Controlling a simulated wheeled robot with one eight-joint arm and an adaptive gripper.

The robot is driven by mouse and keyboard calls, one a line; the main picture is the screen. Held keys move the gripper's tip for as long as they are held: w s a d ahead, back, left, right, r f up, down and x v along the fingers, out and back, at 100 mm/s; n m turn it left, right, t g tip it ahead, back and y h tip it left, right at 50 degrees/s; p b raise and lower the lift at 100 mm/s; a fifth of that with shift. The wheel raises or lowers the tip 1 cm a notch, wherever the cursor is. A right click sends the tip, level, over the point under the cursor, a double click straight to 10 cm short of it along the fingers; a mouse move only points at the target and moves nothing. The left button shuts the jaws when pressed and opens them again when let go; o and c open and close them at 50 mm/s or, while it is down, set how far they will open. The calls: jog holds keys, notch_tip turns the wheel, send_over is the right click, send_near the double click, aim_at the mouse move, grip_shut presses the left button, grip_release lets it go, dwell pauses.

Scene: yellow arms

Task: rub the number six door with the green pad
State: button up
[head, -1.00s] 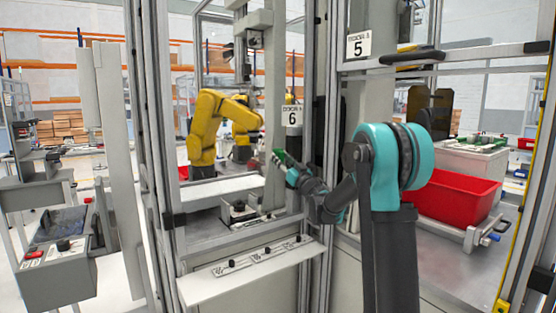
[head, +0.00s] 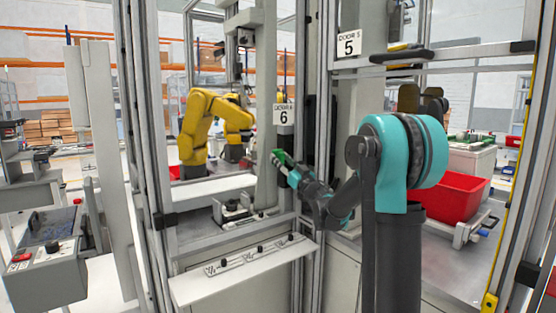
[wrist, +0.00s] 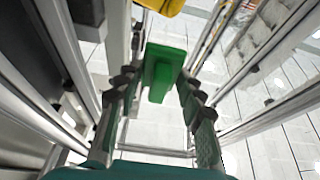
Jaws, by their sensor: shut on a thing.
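In the head view, a sign reading "DOOR 6" (head: 284,115) hangs on a frame post left of my arm. The number six door carries a transparent panel that I cannot clearly make out. My gripper (head: 284,163) is just below and beside the sign, shut on the green pad (head: 279,156). In the wrist view, the green pad (wrist: 164,70) sits between the two fingers of my gripper (wrist: 158,88). I cannot tell whether the pad touches the door.
A sign reading "DOOR 5" (head: 348,44) is on the frame to the right. A yellow robot arm (head: 205,125) stands inside the cell. A white shelf (head: 245,267) juts out below. A red bin (head: 452,195) is at the right, and a grey control box (head: 55,270) at the left.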

jog(key=shift+s, duration=0.1)
jog(key=shift+s+d, duration=0.9)
jog(key=shift+s, duration=0.3)
jog(key=shift+a+f, duration=0.1)
